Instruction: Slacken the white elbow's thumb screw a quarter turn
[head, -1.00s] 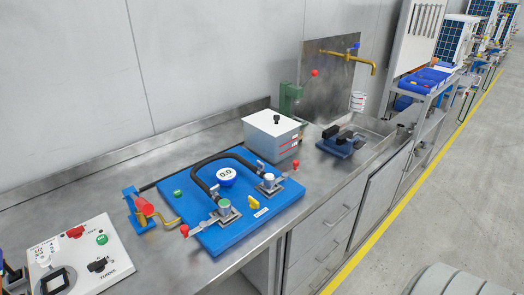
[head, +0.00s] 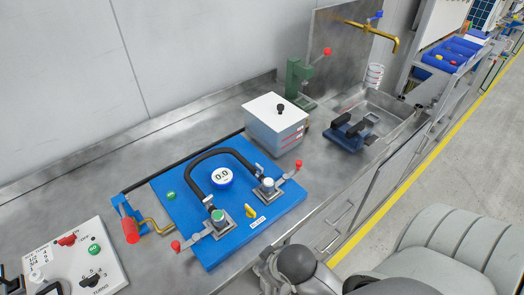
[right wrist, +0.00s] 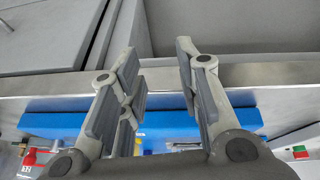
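A blue board (head: 230,245) on the bench carries two fittings joined by a black hose (head: 222,152). The fitting with a white top (head: 268,185) is at the right, and the one with a green top (head: 218,216) is nearer the front. A small grey upright part (head: 259,168) stands beside the white-topped fitting; I cannot tell whether it is the thumb screw. My right gripper (head: 268,270) is in front of the bench, apart from the board. In the right wrist view, its fingers (right wrist: 157,60) are spread and empty. My left gripper is not clearly visible.
Red-ended levers (head: 176,245) stick out from the fittings. A round gauge (head: 222,177) and yellow knob (head: 251,211) are on the board. A white box (head: 276,122) stands behind it, a control panel (head: 75,258) lies left. The bench strip (head: 330,185) right of the board is clear.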

